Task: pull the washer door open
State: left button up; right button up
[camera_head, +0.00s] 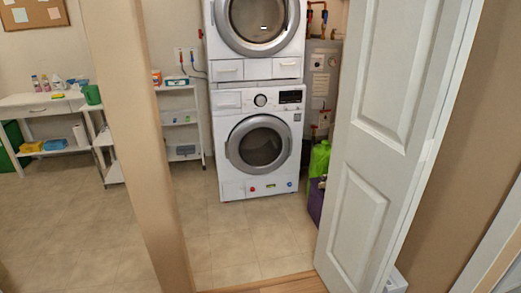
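A white front-loading washer (228,191) stands on the tiled floor, straight ahead beyond a doorway. Its round door (259,146) has a grey ring and dark glass, and it looks shut. A control panel with a knob (260,100) and a dark display is above the door. A second white machine (289,66) with a similar round door (258,22) is stacked on top, cut off by the upper edge. Neither of my grippers shows in the head view.
A tan doorway post (142,140) stands at left, and an open white panelled door (385,140) at right. White shelves (203,130) are left of the washer; a green item (319,160) and grey tank (321,85) are right. Tiled floor (245,245) before the washer is clear.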

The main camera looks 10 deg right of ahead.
aim_at(233, 152)
jog(key=i+l, duration=0.1)
jog(key=i, duration=0.4)
jog(key=i+l, duration=0.15)
jog(key=i, duration=0.35)
